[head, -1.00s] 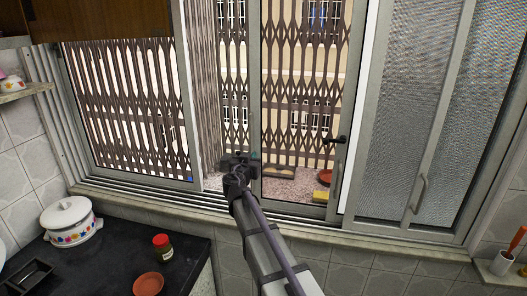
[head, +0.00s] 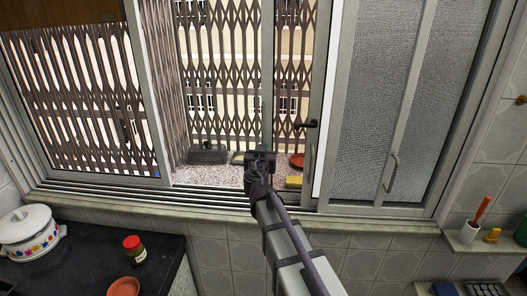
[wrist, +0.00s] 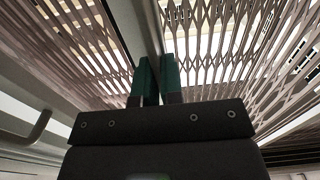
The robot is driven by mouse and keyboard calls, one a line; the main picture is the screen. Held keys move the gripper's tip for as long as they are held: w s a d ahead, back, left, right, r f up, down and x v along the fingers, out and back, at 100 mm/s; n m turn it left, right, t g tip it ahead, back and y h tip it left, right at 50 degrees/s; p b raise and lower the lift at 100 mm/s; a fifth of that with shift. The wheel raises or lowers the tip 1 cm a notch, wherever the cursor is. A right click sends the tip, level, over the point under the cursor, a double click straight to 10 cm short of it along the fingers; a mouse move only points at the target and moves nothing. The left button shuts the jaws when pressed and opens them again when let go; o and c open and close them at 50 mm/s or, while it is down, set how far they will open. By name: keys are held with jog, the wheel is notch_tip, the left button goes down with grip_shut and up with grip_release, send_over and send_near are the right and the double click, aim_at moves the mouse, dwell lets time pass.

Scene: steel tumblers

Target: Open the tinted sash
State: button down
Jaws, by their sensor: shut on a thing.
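The tinted sash, as I take it, is the sliding pane with a slim grey upright stile (head: 267,80) in the middle of the window. Its tint is hard to make out. My gripper (head: 262,155) is at the lower part of this stile. In the wrist view the green fingertips (wrist: 159,75) are shut on the stile (wrist: 153,32), one on each side. A wide gap shows between the stile and the left sash's frame (head: 155,130). The sash's right part overlaps the frame with the black lever handle (head: 306,125).
Frosted panes (head: 372,105) with a grey pull handle (head: 391,172) stand at the right. A folding lattice grille (head: 208,90) is outside. A dark planter (head: 208,155) sits on the outer sill. A pot (head: 30,230) and a jar (head: 134,250) stand on the black counter.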

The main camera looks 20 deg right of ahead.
jog(key=c, duration=1.3)
grip_release()
jog(key=shift+o, duration=0.2)
jog(key=v, duration=1.1)
jog(key=shift+d, duration=0.15)
